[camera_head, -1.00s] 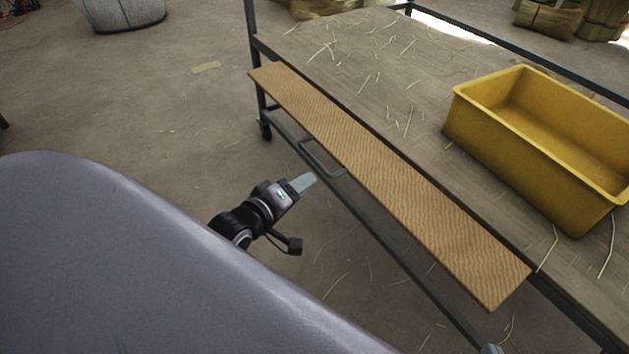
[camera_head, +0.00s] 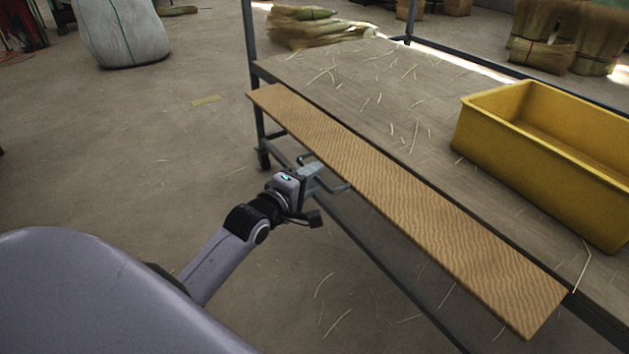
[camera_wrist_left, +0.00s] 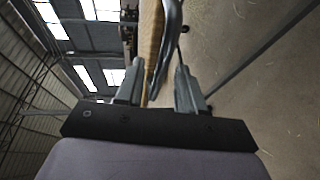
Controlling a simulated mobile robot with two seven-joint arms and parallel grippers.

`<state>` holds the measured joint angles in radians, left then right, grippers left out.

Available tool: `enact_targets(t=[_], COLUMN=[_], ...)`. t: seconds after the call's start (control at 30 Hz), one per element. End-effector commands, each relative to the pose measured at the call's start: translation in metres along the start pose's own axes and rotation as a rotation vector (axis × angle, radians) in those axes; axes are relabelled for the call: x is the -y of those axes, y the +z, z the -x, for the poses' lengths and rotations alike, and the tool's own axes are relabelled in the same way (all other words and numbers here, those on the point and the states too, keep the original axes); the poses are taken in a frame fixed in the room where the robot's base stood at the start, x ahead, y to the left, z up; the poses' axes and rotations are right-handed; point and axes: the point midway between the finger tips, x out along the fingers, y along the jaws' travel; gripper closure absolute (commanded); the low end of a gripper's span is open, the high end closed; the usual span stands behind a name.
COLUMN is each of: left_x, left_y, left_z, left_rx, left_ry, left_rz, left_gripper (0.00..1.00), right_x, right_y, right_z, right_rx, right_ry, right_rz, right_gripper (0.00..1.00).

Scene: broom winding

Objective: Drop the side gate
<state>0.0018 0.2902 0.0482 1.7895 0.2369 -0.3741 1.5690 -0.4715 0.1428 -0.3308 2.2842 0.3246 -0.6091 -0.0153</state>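The side gate (camera_head: 400,200) is a long wooden board along the near side of the cart, its broad grained face showing from above. A dark metal handle (camera_head: 339,188) sticks out below its outer edge. My left gripper (camera_head: 313,178) is at this handle. In the left wrist view its two fingers (camera_wrist_left: 159,88) stand apart, with the handle (camera_wrist_left: 171,40) and the gate's edge (camera_wrist_left: 150,40) reaching in between them. I cannot tell whether either finger touches the handle. My right gripper is not in view.
A yellow bin (camera_head: 545,150) stands on the cart's straw-strewn deck (camera_head: 375,90). The cart's dark post (camera_head: 251,45) rises at the gate's far end. Broom bundles (camera_head: 305,28) and a pale sack (camera_head: 118,30) lie behind.

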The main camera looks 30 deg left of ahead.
Motion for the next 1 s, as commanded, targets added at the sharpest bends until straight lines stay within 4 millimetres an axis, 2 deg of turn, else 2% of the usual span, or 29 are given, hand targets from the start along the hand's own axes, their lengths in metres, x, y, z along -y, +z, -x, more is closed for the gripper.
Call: enact_targets(t=[0.2,0.5,0.53,0.63,0.83,1.0], left_x=[0.001,0.000,0.000,0.000,-0.001,-0.009], left_y=[0.000,0.000,0.000,0.000,0.000,-0.001], left_z=[-0.015,-0.016,-0.016,-0.016,-0.016,-0.015], left_rx=[0.000,0.000,0.000,0.000,0.000,-0.001], left_ry=[0.000,-0.001,-0.001,-0.001,-0.001,-0.018], left_rz=[-0.001,-0.001,-0.001,-0.001,-0.001,-0.007], left_gripper=[0.62,0.62,0.65,0.98,1.00,1.00], right_x=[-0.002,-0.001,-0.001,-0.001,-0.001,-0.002], right_y=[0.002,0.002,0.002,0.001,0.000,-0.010], right_z=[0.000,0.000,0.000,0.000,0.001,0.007], right_rx=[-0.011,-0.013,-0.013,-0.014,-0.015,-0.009], right_ry=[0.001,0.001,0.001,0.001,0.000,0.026], right_rz=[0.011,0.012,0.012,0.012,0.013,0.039], right_gripper=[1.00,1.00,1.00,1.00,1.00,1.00])
